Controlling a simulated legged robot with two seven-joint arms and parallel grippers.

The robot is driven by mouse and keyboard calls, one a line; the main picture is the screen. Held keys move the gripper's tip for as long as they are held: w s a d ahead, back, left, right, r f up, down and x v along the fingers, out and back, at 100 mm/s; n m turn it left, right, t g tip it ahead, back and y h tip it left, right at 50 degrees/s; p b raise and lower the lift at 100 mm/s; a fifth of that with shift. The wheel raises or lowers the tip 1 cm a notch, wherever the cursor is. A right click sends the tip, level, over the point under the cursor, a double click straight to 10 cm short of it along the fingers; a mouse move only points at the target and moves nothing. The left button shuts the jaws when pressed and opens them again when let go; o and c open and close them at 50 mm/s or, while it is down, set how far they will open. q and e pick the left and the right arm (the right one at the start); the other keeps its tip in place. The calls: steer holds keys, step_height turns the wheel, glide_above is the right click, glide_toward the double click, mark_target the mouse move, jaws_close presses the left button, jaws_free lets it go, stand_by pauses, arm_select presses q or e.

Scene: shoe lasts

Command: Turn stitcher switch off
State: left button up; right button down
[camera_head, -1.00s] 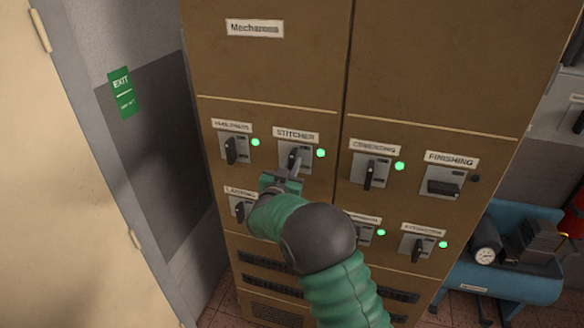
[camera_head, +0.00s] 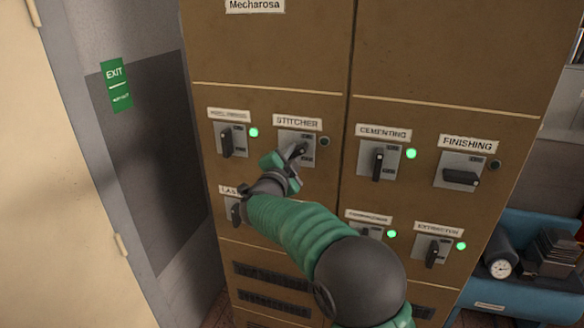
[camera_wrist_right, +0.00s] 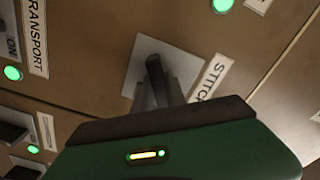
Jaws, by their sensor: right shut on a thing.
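The stitcher switch (camera_head: 296,150) is a dark rotary handle on a grey plate under the STITCHER label (camera_head: 297,122). Its handle is tilted, neither fully upright nor level. The indicator lamp (camera_head: 324,141) beside it is dark. My right gripper (camera_head: 292,161) reaches it from below and is shut on the handle. In the right wrist view, the fingers (camera_wrist_right: 160,94) close around the dark handle (camera_wrist_right: 154,70) in front of its pale plate. The fingers partly hide the handle. My left gripper is not in view.
Other switches surround it: cementing (camera_head: 378,161) with a green lamp, finishing (camera_head: 461,171) with a dark lamp and a level handle, extraction (camera_head: 433,250) lit green. My right arm covers part of the lower row. A blue compressor (camera_head: 520,285) stands at the right.

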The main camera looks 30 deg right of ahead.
steer(key=m+b, duration=0.4)
steer(key=shift+f, duration=0.4)
steer(key=shift+m+b, duration=1.2)
steer(key=shift+m, duration=0.2)
steer(key=c, duration=1.5)
jaws_free()
steer(key=shift+c, duration=0.2)
steer(key=shift+o, duration=0.9)
steer(key=shift+s+r, duration=0.2)
steer(key=shift+r, duration=0.05)
